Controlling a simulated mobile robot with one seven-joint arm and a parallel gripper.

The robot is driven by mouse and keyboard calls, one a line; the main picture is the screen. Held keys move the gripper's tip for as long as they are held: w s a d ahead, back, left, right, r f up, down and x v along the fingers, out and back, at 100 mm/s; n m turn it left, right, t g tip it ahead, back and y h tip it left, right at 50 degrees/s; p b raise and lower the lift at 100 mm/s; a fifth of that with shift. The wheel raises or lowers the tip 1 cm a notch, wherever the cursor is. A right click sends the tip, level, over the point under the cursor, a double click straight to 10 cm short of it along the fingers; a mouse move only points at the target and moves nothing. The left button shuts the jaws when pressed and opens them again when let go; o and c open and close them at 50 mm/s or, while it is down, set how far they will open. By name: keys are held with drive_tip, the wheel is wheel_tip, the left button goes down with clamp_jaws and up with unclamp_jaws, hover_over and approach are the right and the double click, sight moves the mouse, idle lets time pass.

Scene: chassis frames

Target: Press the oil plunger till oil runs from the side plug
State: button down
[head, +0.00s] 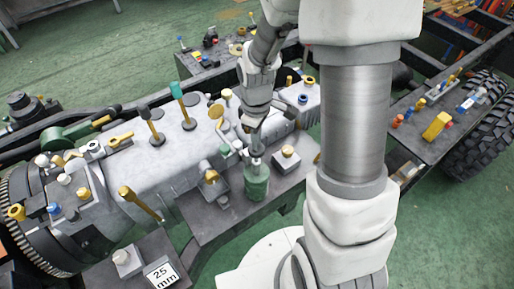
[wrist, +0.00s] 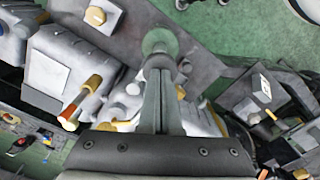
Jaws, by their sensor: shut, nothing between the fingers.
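A green cylindrical oil can (head: 257,186) with a grey upper part stands on the grey side shelf in front of the gearbox. My gripper (head: 256,152) points down over it, fingers together and empty. The fingertips are at or just above its top; I cannot tell whether they touch. In the wrist view the closed fingers (wrist: 159,72) reach toward a round green top (wrist: 159,41), which they partly cover. I cannot make out the plunger's own travel. The side plug cannot be told for sure among the gearbox fittings, and no running oil shows.
The grey gearbox (head: 165,150) with yellow and green-topped levers lies left of my gripper. A small block with a pale knob (head: 287,158) stands close right of the can. A 25 mm label (head: 162,275) lies front left. My arm hides part of the right side.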

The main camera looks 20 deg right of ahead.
drive_tip(key=shift+f+b, duration=0.95)
drive_tip(key=shift+f, duration=0.4)
drive_tip(key=shift+r, duration=0.2)
wheel_tip(320, 180, up, 7)
drive_tip(key=p, duration=0.6)
drive_tip(key=shift+r, duration=0.2)
idle(0.4)
wheel_tip(320, 180, down, 4)
drive_tip(key=m+b, duration=0.3)
drive_tip(key=m, duration=0.3)
drive_tip(key=shift+r, duration=0.1)
idle(0.4)
